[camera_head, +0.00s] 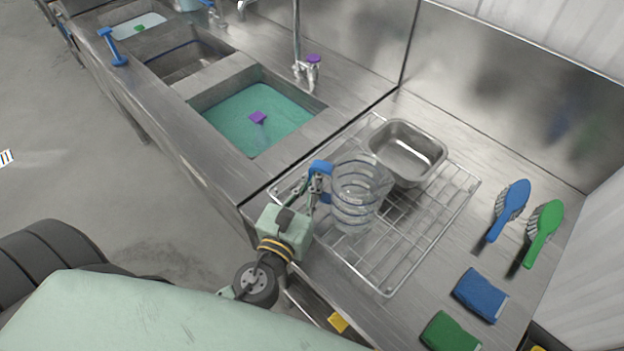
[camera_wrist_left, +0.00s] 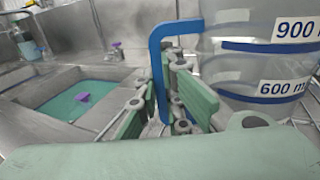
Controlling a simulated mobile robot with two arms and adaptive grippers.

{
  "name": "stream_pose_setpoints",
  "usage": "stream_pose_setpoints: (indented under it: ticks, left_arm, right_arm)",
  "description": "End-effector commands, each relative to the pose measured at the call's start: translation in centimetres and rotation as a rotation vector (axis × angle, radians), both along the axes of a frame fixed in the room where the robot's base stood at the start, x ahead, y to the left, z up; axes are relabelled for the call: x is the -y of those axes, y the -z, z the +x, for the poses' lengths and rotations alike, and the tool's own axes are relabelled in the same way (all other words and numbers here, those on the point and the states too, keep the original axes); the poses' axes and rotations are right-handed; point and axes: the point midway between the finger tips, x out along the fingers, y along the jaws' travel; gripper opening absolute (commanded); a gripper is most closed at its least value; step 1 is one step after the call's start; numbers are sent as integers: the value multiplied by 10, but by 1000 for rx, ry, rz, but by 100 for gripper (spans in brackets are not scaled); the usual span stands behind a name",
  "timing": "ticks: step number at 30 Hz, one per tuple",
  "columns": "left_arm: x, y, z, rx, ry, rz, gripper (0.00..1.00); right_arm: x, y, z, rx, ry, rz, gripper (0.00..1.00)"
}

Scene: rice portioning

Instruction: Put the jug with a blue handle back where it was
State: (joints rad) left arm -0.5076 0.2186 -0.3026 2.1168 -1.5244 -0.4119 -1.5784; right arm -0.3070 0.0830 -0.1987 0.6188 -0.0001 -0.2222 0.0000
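The clear jug (camera_head: 357,197) has blue measuring bands and a blue handle (camera_head: 321,167) on its left side. It is upright over the wire drying rack (camera_head: 412,246), in front of a metal pan; I cannot tell whether its base touches the wires. My left gripper (camera_head: 314,186) is at the handle. In the left wrist view the blue handle (camera_wrist_left: 157,70) runs down between the green finger pads (camera_wrist_left: 164,100), which close on it from both sides. The jug's wall (camera_wrist_left: 250,65) shows right of the handle with its 900 and 600 marks. My right gripper is not in view.
A metal pan (camera_head: 407,150) sits on the rack behind the jug. Blue brush (camera_head: 511,205), green brush (camera_head: 545,228), blue cloth (camera_head: 481,295) and green cloth (camera_head: 450,332) lie to the right. A sink with green water (camera_head: 240,128) is at the left. The rack's front right is clear.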

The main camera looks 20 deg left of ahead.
Motion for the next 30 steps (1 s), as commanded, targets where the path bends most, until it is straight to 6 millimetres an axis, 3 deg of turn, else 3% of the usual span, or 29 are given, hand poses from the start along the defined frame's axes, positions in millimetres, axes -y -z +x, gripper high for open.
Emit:
stream_pose_setpoints:
  ticks: [6,18,23,30]
  left_arm:
    - [0,0,0,-1,0,1,25]
    - [0,-6,0,0,0,0,25]
    - [1,3,-24,-4,2,0,25]
    - [4,4,-73,-5,2,1,25]
  right_arm:
    - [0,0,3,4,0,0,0]
    - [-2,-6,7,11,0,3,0]
    - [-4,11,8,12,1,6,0]
    - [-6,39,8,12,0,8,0]
